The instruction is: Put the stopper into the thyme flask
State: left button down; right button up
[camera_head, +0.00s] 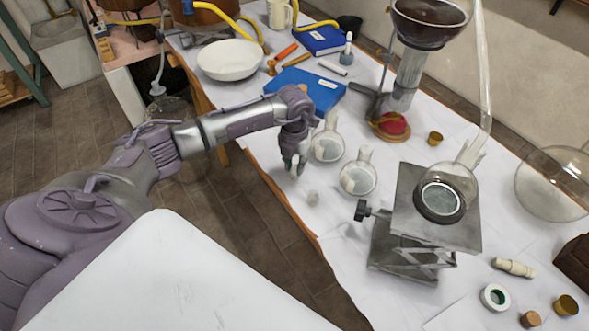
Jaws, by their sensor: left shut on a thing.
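My left gripper (294,166) points down at the left edge of the white-covered table, shut on a small pale thing that looks like the stopper, mostly hidden by the fingers. Two round glass flasks stand just to its right: one flask (328,146) behind, close beside the gripper, and one flask (361,178) nearer the front. Pale pieces show at both flasks. I can read no label, so I cannot tell which is the thyme flask. My right gripper is out of view.
A lab jack (410,215) bearing a round flask (444,190) stands to the right, with a glass apparatus (405,85) behind. A blue book (306,90) and white bowl (230,60) lie at the back. Small items lie front right. The table's left edge is close.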

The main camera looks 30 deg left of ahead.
pick_arm(q)
jog(key=shift+r+p, duration=0.85)
jog(key=shift+r, duration=0.45)
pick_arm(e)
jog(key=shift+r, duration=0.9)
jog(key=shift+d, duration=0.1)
